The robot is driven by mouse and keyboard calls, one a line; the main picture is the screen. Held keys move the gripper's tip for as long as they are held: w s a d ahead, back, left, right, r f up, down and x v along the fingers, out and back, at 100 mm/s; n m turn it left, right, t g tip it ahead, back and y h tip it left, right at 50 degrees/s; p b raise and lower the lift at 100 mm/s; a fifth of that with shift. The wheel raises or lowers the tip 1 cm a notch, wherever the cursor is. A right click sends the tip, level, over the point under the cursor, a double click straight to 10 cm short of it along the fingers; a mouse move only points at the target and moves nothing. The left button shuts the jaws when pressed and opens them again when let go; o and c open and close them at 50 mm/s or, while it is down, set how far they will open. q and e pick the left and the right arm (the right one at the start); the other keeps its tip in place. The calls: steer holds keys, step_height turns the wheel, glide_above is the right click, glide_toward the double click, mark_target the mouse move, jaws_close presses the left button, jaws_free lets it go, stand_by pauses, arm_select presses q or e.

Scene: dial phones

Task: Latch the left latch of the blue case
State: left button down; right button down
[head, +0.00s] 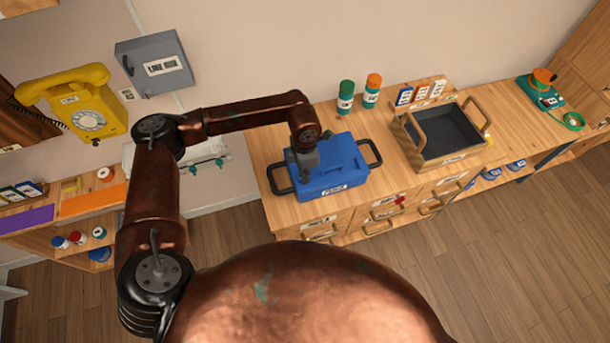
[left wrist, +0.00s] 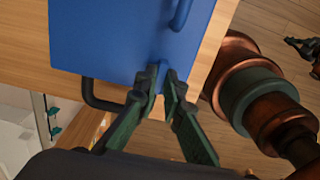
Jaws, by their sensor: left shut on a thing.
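The blue case (head: 345,168) lies closed on the wooden counter, with black loop handles at its left and right ends. My left gripper (head: 306,166) is over the left part of the case in the head view and hides some of it. In the left wrist view the dark green fingers of the gripper (left wrist: 163,86) are shut on the small blue left latch (left wrist: 158,72) at the edge of the case. A second blue latch (left wrist: 182,12) shows farther along, free of the gripper. Whether the left latch is fastened cannot be told.
A wooden tray (head: 407,135) with a dark inside stands right of the case. A green bottle (head: 345,97) and an orange-capped bottle (head: 371,92) stand behind. A yellow phone (head: 80,100) and a grey box (head: 155,64) are on the wall at left.

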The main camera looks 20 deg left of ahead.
stand_by(0.4)
arm_select(q)
steer(key=c, duration=2)
jaws_free()
steer(key=shift+c, duration=0.2)
step_height(320, 180, up, 12)
